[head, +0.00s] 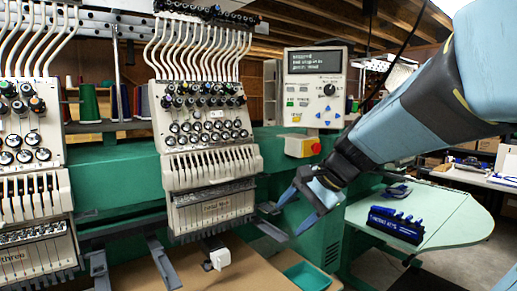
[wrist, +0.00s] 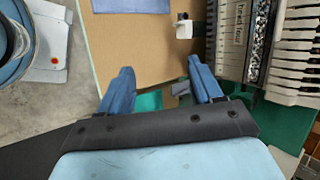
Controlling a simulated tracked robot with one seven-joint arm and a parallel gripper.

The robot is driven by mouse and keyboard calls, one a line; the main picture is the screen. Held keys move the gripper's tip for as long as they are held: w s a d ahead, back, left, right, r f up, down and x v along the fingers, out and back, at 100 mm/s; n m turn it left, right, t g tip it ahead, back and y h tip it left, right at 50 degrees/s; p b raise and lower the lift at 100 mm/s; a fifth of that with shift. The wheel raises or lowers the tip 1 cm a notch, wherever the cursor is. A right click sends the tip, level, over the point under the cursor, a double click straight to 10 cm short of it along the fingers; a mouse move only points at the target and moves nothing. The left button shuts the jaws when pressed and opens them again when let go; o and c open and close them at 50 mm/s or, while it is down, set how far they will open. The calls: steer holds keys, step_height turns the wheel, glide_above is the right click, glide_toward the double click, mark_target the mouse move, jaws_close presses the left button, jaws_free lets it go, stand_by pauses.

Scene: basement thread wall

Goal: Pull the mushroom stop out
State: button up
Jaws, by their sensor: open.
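I cannot make out the mushroom stop in the wrist view.
The grey control panel (head: 315,75) stands above the box. Embroidery heads (head: 210,170) with needles and threads fill the left. A green table (head: 450,215) with a blue rack (head: 395,225) is at right. A teal tray (head: 307,276) lies below the gripper.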

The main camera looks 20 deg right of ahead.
steer(key=w+d+r+m+t+y, duration=0.2)
steer(key=w+d+m, duration=0.2)
steer(key=w+m, duration=0.15)
steer(key=m+t+h, duration=0.2)
steer(key=m+t, duration=0.8)
steer(key=m, duration=0.5)
glide_toward(318, 148)
steer(key=x, duration=0.8)
steer(key=shift+w+r, duration=0.1)
steer(key=shift+w, duration=0.05)
jaws_close()
